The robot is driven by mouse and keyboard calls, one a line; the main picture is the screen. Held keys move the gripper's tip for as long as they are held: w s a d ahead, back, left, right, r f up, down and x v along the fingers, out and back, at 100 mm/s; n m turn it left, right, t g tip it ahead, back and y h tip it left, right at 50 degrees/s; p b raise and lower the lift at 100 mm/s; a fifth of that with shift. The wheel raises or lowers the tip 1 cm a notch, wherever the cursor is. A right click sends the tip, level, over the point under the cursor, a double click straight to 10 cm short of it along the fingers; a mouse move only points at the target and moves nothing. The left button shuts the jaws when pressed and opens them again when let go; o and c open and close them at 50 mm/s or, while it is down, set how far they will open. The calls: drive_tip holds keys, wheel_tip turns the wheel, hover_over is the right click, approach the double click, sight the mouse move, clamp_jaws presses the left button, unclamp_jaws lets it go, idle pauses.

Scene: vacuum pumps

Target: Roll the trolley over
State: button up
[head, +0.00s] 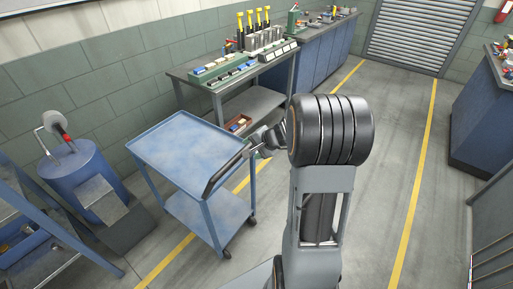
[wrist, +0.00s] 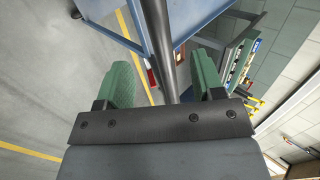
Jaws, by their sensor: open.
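The blue two-shelf trolley (head: 185,140) stands left of centre in the head view, upright on small dark wheels, with its top shelf empty. Its black handle (head: 222,175) runs along the side nearer to me. My gripper (head: 262,141) is at the far end of this handle, partly hidden by my arm. In the wrist view my gripper (wrist: 165,76) has its green fingers apart, with the dark handle bar (wrist: 164,40) running between them. Gaps show on both sides of the bar. Part of the blue trolley (wrist: 118,10) shows beyond.
A workbench (head: 204,83) with tools and parts stands behind the trolley. A blue drum (head: 80,175) and a blue rack (head: 50,222) stand to the left. Open floor (head: 385,150) with yellow lines lies to the right, up to a dark cabinet (head: 480,120).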

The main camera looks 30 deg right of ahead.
drive_tip(key=b+x, duration=0.2)
drive_tip(key=x, duration=0.3)
drive_tip(key=shift+f, duration=0.2)
drive_tip(key=shift+b+x, duration=0.95)
drive_tip(key=shift+w+r, duration=0.1)
drive_tip(key=shift+r, duration=0.05)
drive_tip(key=shift+a, duration=0.1)
clamp_jaws()
